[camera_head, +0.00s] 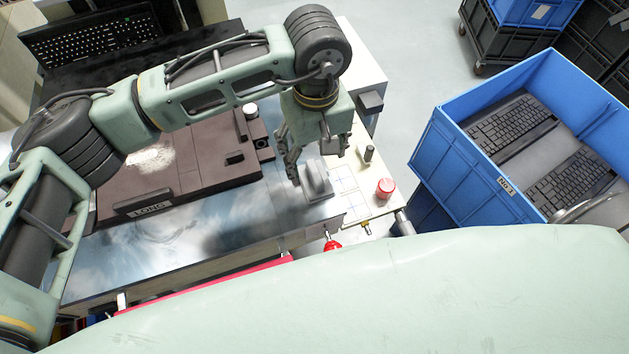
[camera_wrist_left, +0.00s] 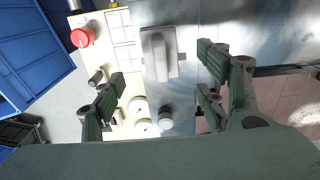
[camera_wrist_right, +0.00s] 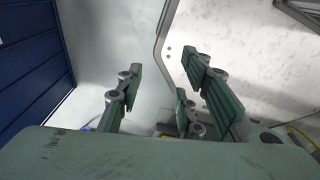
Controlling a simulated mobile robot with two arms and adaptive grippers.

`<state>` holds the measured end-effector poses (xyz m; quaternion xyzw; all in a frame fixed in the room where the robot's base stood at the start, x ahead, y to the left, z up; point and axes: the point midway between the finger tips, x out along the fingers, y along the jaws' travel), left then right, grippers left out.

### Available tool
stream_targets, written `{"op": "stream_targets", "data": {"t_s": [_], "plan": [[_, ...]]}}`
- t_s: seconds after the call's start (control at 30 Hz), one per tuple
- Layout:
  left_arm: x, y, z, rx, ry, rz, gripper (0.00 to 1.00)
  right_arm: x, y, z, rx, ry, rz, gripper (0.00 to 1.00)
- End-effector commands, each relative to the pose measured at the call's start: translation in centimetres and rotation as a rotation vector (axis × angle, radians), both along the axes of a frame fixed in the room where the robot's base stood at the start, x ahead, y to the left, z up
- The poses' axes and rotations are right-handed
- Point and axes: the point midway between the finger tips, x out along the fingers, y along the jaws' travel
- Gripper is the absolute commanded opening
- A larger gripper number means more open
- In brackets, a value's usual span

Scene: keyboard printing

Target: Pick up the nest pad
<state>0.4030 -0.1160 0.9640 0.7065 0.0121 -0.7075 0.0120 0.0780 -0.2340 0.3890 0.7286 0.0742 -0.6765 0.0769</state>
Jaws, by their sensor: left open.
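The nest pad appears to be a grey metal block with a raised grip (camera_head: 317,180) at the right end of the metal work surface. In the left wrist view this grey block (camera_wrist_left: 160,52) lies ahead, between the directions of the spread fingers. My left gripper (camera_head: 314,160) is open and empty, pointing down just behind and above the block. Its spread fingers also show in the left wrist view (camera_wrist_left: 160,78), with no contact visible. My right gripper (camera_wrist_right: 160,78) is open and empty, seen only in the right wrist view, away from the block.
A red button (camera_head: 385,188) and a small dark knob (camera_head: 368,154) stand on the white panel beside the block. A brown fixture (camera_head: 195,160) lies left. A blue crate (camera_head: 450,160) with keyboards is at right. White round parts (camera_wrist_left: 139,112) are near the left fingers.

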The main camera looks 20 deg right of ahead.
Motion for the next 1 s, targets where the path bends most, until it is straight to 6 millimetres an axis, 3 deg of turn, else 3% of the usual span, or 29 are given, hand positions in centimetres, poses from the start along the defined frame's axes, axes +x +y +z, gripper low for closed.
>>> {"op": "stream_targets", "data": {"t_s": [0.23,0.63,0.93,1.0], "plan": [[-0.1,0.0,-2.4,0.000,0.003,0.000,0.67,1.4,0.2,0.7,0.003,-0.022,0.001,0.34],[0.0,0.0,-7.3,0.002,0.004,0.001,0.67,1.3,0.1,3.1,0.002,-0.021,0.001,0.34],[0.1,-0.1,-8.0,0.000,0.000,0.000,0.67,1.1,-0.1,3.1,-0.001,-0.016,0.002,0.34],[0.1,-0.1,-8.0,0.000,0.000,0.000,0.62,1.0,-0.2,3.1,-0.002,-0.016,0.002,0.34]]}}
